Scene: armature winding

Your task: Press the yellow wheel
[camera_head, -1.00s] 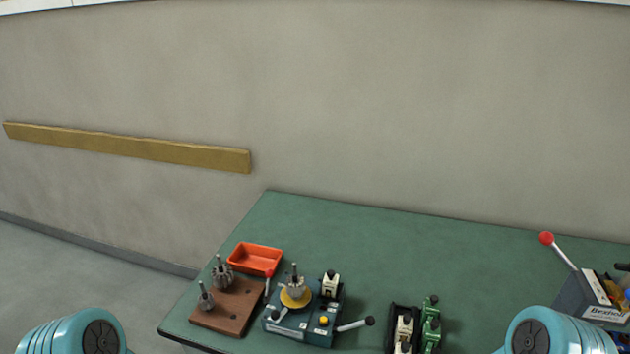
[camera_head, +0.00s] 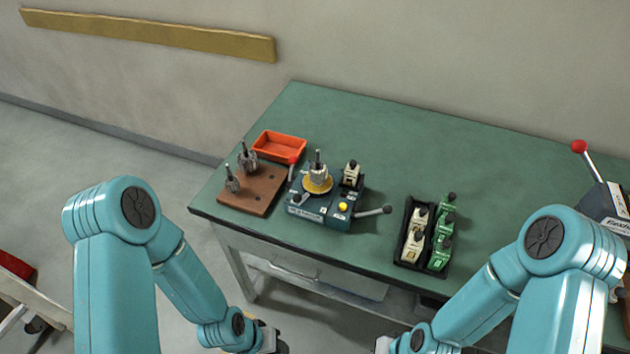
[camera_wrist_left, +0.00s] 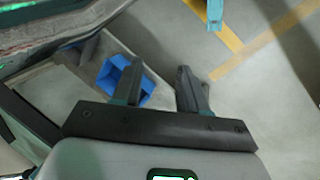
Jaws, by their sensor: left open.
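A yellow wheel (camera_head: 317,183) lies flat on top of a dark blue winding machine (camera_head: 318,211) on the green table. A grey armature with an upright shaft (camera_head: 317,171) stands on the wheel and hides its middle. A small yellow knob (camera_head: 343,207) sits at the machine's front right. My left gripper (camera_head: 270,343) is low at the bottom edge of the head view, in front of the table and apart from the machine. In the left wrist view its two dark fingers (camera_wrist_left: 160,82) are spread with nothing between them. My right gripper (camera_head: 384,344) shows only partly at the bottom edge.
A brown board with armatures (camera_head: 262,198) and a red tray (camera_head: 280,145) stand left of the machine. A lever (camera_head: 372,211) sticks out to its right. A black rack (camera_head: 408,245) holds cream and green parts. The table's back middle is clear.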

